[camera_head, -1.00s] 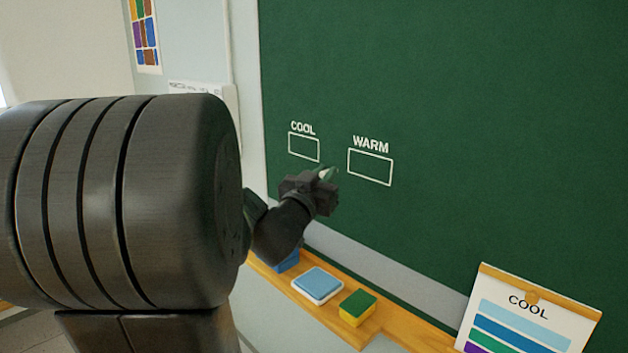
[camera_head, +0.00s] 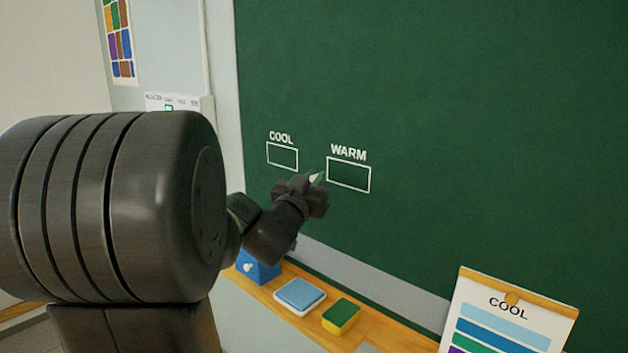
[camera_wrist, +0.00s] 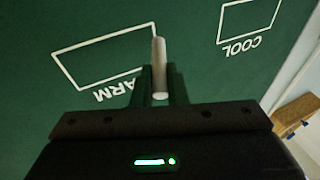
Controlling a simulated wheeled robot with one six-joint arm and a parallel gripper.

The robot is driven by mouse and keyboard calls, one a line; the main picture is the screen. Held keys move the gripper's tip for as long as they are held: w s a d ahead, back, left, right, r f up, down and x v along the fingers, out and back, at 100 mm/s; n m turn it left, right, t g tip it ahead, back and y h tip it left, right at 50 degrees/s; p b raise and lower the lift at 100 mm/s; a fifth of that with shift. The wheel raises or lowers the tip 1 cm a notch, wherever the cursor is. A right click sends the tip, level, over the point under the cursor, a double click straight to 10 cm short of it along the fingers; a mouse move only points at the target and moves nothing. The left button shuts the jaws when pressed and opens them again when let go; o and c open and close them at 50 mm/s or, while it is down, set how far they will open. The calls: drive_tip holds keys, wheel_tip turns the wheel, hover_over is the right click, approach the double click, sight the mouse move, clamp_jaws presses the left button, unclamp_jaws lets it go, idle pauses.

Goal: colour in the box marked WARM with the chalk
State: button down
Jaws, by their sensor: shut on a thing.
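The box marked WARM (camera_head: 348,175) is a white outline on the green chalkboard, with no fill inside. In the wrist view the WARM box (camera_wrist: 100,55) is upside down at the left. My gripper (camera_head: 314,184) is just left of the WARM box in the head view. It is shut on a pale chalk stick (camera_wrist: 160,68), whose tip overlaps the right end of the WARM outline in the wrist view. I cannot tell whether the tip touches the board. The chalk's tip (camera_head: 316,177) is small in the head view, and my gripper hides the rest.
The box marked COOL (camera_head: 282,156) is left of WARM, also unfilled. A wooden ledge (camera_head: 376,327) below holds a blue item (camera_head: 258,268), a blue pad in a white tray (camera_head: 300,293) and a green-and-yellow eraser (camera_head: 341,316). A COOL colour card (camera_head: 505,318) stands at the right.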

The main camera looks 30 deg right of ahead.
drive_tip(key=shift+w+d, duration=0.25)
drive_tip(key=shift+d, duration=0.3)
idle(0.4)
drive_tip(key=shift+s+d+f+b, duration=0.1)
drive_tip(key=shift+s+d+b, duration=0.2)
drive_tip(key=shift+s+b, duration=0.45)
drive_tip(key=shift+s, duration=0.15)
drive_tip(key=shift+s+d, duration=0.35)
drive_tip(key=shift+s, duration=0.3)
drive_tip(key=shift+b, duration=0.3)
drive_tip(key=shift+s+d+b, duration=0.35)
drive_tip(key=shift+s+b, duration=0.05)
drive_tip(key=shift+s, duration=0.5)
